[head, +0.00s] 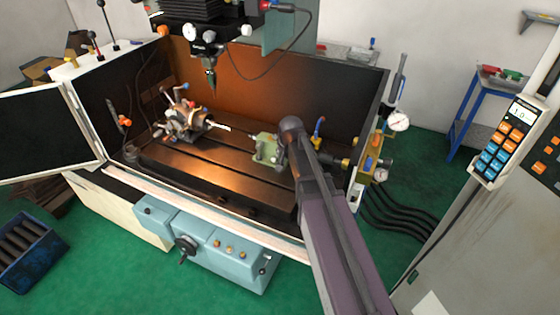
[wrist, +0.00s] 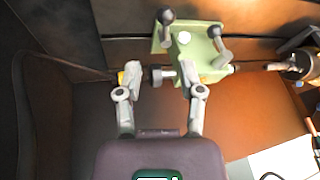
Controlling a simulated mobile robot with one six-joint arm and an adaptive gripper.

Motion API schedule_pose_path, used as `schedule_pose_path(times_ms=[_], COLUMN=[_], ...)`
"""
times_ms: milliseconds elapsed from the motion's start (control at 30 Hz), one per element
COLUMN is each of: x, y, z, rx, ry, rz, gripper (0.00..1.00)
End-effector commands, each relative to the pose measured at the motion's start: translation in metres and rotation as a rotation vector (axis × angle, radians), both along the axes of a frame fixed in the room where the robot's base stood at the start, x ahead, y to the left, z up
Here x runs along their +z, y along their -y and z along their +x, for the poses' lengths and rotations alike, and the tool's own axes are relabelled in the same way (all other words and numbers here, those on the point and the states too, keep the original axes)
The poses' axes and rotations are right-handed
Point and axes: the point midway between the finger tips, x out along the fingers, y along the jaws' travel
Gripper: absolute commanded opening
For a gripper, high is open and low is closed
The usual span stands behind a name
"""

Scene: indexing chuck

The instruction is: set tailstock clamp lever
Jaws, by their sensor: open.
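The green tailstock (head: 264,152) stands on the slotted machine table, right of the indexing chuck (head: 186,122). In the wrist view, the tailstock (wrist: 187,62) is just beyond my fingertips. Two grey levers with ball knobs rise from it, a left lever (wrist: 166,28) and a right lever (wrist: 219,42). I cannot tell which is the clamp lever. A dark knob on a short shaft (wrist: 157,75) sticks out toward the left. My gripper (wrist: 164,82) is open, its fingers spread below the tailstock in the picture, with nothing held. In the head view my arm hides the gripper.
The spindle head (head: 210,78) hangs above the table. The enclosure's back wall (head: 290,80) and front rail (head: 190,204) bound the space. The table front is bare.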

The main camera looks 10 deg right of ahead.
Motion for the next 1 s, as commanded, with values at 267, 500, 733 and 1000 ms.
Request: schedule_pose_path(times_ms=[267, 500, 733, 1000], x=[0.007, 0.006, 0.001, -0.016], y=[0.000, -0.001, -0.001, -0.001], z=[0.017, 0.016, 0.019, 0.026], rx=[-0.032, -0.030, -0.029, -0.028], ry=[0.033, 0.032, 0.031, 0.031], rz=[0.015, 0.014, 0.014, 0.013], gripper=[0.50, 0.50, 0.50, 0.50])
